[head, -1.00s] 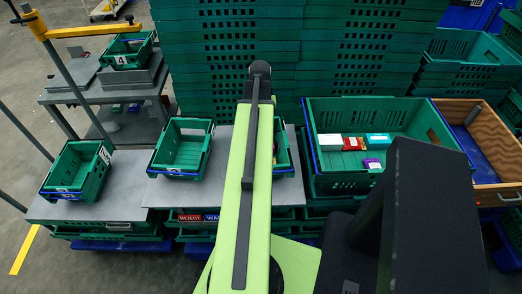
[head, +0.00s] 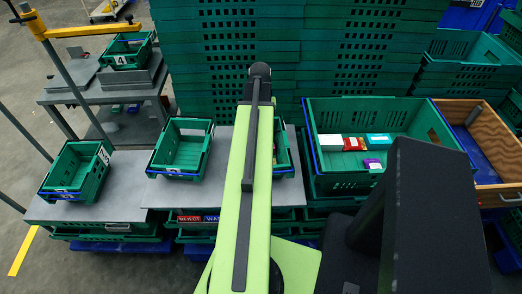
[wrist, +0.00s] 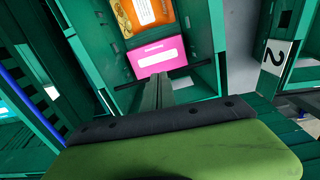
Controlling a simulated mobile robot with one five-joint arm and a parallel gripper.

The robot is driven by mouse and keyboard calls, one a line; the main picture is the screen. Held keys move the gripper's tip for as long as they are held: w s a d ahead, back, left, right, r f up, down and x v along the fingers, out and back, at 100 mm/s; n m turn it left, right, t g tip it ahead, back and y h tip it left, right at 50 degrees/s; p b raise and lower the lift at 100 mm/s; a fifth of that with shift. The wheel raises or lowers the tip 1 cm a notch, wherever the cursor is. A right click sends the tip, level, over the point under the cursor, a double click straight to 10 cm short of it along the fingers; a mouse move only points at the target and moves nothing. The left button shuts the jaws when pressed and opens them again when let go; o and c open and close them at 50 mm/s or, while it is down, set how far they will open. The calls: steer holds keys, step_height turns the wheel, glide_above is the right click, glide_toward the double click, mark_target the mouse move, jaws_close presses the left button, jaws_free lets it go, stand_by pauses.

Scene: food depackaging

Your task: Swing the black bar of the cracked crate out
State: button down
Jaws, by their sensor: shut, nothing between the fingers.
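In the wrist view my gripper (wrist: 163,92) is shut, its narrow fingers pointing down into a green crate (wrist: 87,48). A pink box (wrist: 158,57) and an orange package (wrist: 143,14) lie in this crate. In the head view a green crate (head: 283,164) shows partly behind my arm, which hides my gripper there. I see no clear crack.
A small green crate (head: 206,152) and another at the left (head: 94,181) stand on grey tops. A large green crate (head: 330,178) with several packages stands right. Tall stacks of green crates (head: 240,45) rise behind. A number 2 label (wrist: 276,57) shows in the wrist view.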

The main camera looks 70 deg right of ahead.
steer(key=shift+s+a, duration=0.1)
steer(key=shift+a, duration=0.05)
steer(key=shift+s+a, duration=0.25)
steer(key=shift+a, duration=0.3)
steer(key=shift+s+a, duration=0.25)
steer(key=shift+a, duration=0.25)
steer(key=shift+f, duration=0.15)
steer(key=shift+f+b, duration=1.2)
steer(key=shift+b, duration=0.2)
steer(key=shift+w+d, duration=0.25)
steer(key=shift+d, duration=0.2)
steer(key=shift+r, duration=0.2)
